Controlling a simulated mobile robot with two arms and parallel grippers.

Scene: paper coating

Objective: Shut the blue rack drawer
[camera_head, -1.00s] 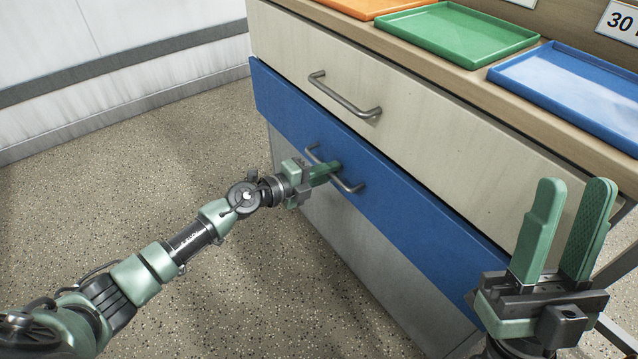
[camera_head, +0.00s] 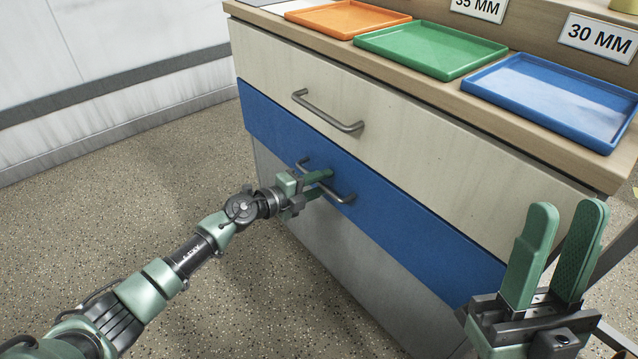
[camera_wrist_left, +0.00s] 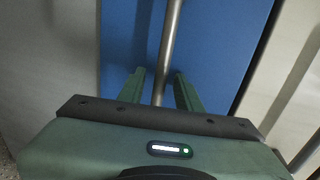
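The blue drawer (camera_head: 390,215) is the middle front of the cabinet, below a cream drawer. Its front looks flush or nearly flush with the cream one; I cannot tell if a small gap is left. Its grey bar handle (camera_head: 345,198) also shows in the left wrist view (camera_wrist_left: 170,45). My left gripper (camera_head: 322,183) is at this handle. In the left wrist view its two fingers (camera_wrist_left: 160,88) stand apart, one on each side of the bar, with space between. My right gripper (camera_head: 556,250) is open and empty, pointing up in front of the cabinet's right end.
The cream drawer (camera_head: 420,150) above has its own bar handle (camera_head: 325,112). Orange (camera_head: 345,18), green (camera_head: 430,48) and blue (camera_head: 555,95) trays lie on the worktop. A grey front (camera_head: 330,235) is below the blue drawer. Speckled floor (camera_head: 110,200) is clear at left.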

